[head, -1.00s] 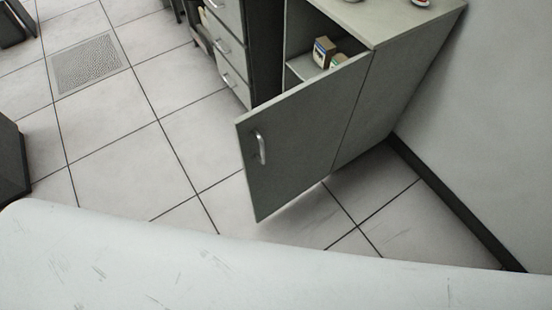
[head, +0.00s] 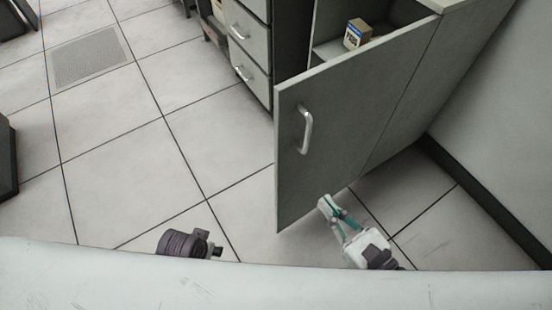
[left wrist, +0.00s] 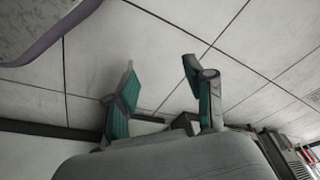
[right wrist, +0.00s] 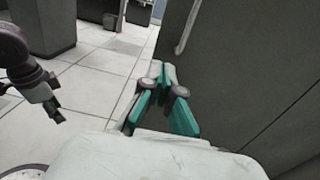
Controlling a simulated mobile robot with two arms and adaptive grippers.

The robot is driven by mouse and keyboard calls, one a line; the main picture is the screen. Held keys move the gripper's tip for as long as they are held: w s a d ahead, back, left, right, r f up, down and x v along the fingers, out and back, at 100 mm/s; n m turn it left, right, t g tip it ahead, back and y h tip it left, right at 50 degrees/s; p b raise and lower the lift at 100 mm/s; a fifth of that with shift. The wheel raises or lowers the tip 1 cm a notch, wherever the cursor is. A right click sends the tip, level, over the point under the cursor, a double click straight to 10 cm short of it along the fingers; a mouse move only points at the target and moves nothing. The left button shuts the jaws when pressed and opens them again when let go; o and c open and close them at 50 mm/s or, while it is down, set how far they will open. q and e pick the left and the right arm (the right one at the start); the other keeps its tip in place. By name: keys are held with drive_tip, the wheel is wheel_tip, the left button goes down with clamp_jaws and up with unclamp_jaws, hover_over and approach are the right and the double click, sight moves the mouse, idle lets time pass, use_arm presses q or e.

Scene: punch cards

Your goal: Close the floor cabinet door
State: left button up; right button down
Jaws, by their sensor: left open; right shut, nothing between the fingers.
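The floor cabinet's grey door (head: 345,120) stands wide open, swung out toward me. Its silver handle (head: 306,129) is near the free edge, and the door and handle also show in the right wrist view (right wrist: 235,85). My right gripper (head: 326,204) is shut and empty beside the lower part of the door's outer face. I cannot tell whether it touches the door. In the right wrist view its fingers (right wrist: 160,82) meet in front of the door. My left gripper (left wrist: 160,85) is open and empty over floor tiles. In the head view only part of my left arm shows.
A small box (head: 357,36) sits inside the cabinet. A drawer unit (head: 248,40) stands left of the cabinet. A wall with a dark baseboard (head: 480,200) is on the right. The tiled floor (head: 130,150) to the left is clear, with a drain grate (head: 88,62).

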sight(281, 148)
drive_tip(key=x, duration=0.4)
drive_tip(key=p+x, duration=0.1)
drive_tip(key=x, duration=0.3)
drive_tip(key=p+x, duration=0.1)
drive_tip(key=x, duration=0.3)
drive_tip(key=shift+w+a+r, duration=0.15)
drive_tip(key=shift+r, duration=0.1)
use_arm(q)
wheel_tip(281, 148, down, 7)
drive_tip(key=s, duration=0.2)
use_arm(e)
drive_tip(key=shift+w+a+f, duration=0.1)
drive_tip(key=shift+w+a, duration=0.35)
drive_tip(key=shift+w, duration=0.15)
use_arm(q)
drive_tip(key=shift+a, duration=0.1)
use_arm(e)
drive_tip(key=shift+w+a, duration=0.1)
